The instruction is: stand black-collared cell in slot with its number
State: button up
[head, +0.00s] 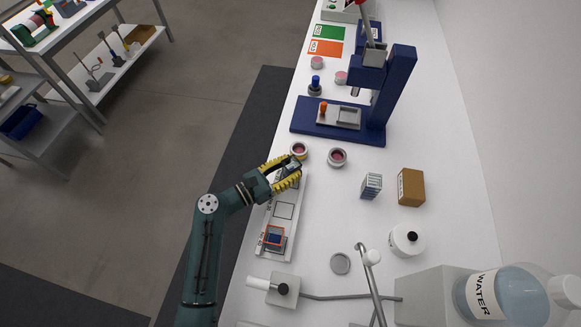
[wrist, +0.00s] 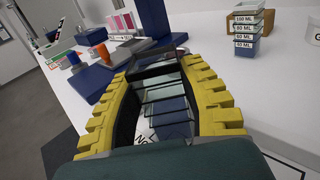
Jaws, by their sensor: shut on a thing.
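My gripper (head: 288,170) has yellow ribbed fingers shut on the black-collared cell (head: 292,167). In the wrist view the cell (wrist: 166,104) is a clear, dark-edged box between the fingers (wrist: 162,68), with blue inside and its black collar at the far end. It looks tilted. The white slot board (head: 286,226) lies below and in front of my gripper, with an empty outlined square slot (head: 284,211) in the middle. An orange-collared cell with blue inside (head: 274,238) stands at its near end. My gripper covers the board's far end; I cannot read the slot numbers.
Two round pigment jars (head: 337,157) (head: 299,147) stand just beyond my gripper. A blue press (head: 385,100) is behind them. A small labelled stack (head: 371,186) and a brown box (head: 412,187) stand to the right. A metal lid (head: 340,263) and a bent rod stand are nearer.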

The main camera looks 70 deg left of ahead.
jog(key=o, duration=0.8)
jog(key=shift+f, duration=0.25)
jog(key=shift+c, duration=0.2)
jog(key=o, duration=0.4)
jog(key=shift+r, duration=0.1)
jog(key=shift+c, duration=0.2)
jog(key=shift+r, duration=0.15)
jog(key=v, duration=1.2)
jog(key=shift+s, duration=0.1)
